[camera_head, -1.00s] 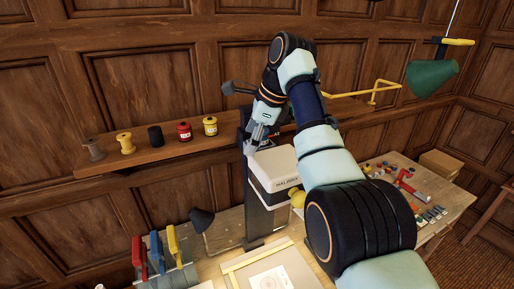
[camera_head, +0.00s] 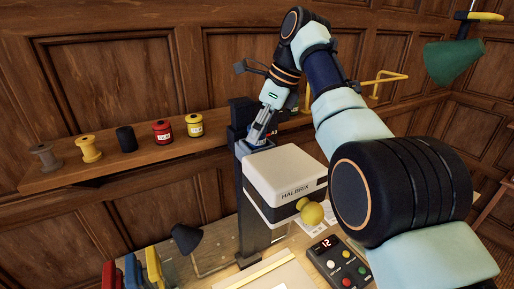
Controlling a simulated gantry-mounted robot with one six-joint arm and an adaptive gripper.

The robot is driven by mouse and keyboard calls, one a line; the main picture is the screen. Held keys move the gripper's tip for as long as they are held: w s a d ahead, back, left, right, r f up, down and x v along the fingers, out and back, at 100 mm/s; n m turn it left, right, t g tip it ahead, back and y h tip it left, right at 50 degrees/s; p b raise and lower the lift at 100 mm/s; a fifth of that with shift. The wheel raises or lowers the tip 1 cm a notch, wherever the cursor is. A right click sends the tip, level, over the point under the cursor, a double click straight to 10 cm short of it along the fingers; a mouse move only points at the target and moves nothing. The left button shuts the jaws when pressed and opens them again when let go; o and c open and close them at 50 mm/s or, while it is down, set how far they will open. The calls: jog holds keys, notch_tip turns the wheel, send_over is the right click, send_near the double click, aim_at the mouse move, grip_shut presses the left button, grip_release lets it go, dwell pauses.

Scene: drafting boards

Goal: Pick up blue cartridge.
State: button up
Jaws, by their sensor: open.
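My gripper (camera_head: 259,136) points down at the top of a dark column, behind the white-and-black machine (camera_head: 290,178) marked HALBRIX. Its jaws are open. A small patch of blue (camera_head: 262,141) shows at the fingertips. It is too small and covered to tell whether it is the blue cartridge or whether the fingers touch it. No other blue cartridge can be made out clearly.
A wall shelf (camera_head: 100,165) holds several spools, with the yellow one (camera_head: 195,125) nearest the column. Below are a dark lamp shade (camera_head: 186,238), coloured handles (camera_head: 154,265), a yellow knob (camera_head: 311,213) and a button box (camera_head: 338,264) reading 12. A green lamp (camera_head: 453,60) hangs at the right.

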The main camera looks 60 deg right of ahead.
jog(key=shift+x, duration=0.8)
jog(key=shift+r, duration=0.15)
jog(key=c, duration=1.3)
jog(key=shift+o, duration=0.2)
jog(key=shift+r, duration=0.15)
notch_tip(320, 180, up, 20)
jog(key=p, duration=2)
